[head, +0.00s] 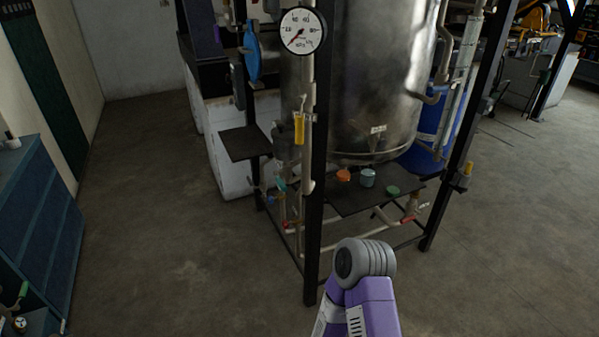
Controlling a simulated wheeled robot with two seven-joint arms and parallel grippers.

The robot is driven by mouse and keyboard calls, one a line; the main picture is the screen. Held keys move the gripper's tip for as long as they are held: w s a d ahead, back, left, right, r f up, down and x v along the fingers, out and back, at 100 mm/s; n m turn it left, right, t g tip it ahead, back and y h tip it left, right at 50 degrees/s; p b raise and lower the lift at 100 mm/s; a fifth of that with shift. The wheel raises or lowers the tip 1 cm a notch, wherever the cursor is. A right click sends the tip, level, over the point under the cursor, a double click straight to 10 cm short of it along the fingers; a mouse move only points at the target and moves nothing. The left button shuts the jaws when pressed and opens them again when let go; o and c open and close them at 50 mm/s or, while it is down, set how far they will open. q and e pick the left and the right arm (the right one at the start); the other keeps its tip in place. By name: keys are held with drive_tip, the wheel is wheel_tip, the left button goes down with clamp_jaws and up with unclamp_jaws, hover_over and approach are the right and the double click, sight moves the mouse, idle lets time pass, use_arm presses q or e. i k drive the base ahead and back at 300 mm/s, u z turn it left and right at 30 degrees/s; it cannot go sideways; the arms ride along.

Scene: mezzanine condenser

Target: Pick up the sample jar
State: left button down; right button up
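A small pale blue-grey jar (367,178), which looks like the sample jar, stands upright on a dark shelf (352,203) below the large steel tank. An orange object (344,175) sits just left of it and a green, low round object (392,190) sits to its right. They are too small to make out in detail. Part of one of my arms, purple with a grey ribbed joint, rises from the bottom edge in front of the frame. Neither of my grippers shows.
A black frame post (316,200) stands left of the shelf, and another post (447,190) stands right. Pipes with valves (409,219) run below the shelf. A second dark shelf (245,143) is further left. A blue cabinet (40,220) is at far left. The floor (160,240) between is clear.

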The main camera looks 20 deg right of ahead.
sight(368, 175)
drive_tip(key=u, duration=0.45)
drive_tip(key=i, duration=1.05)
drive_tip(key=z, duration=1)
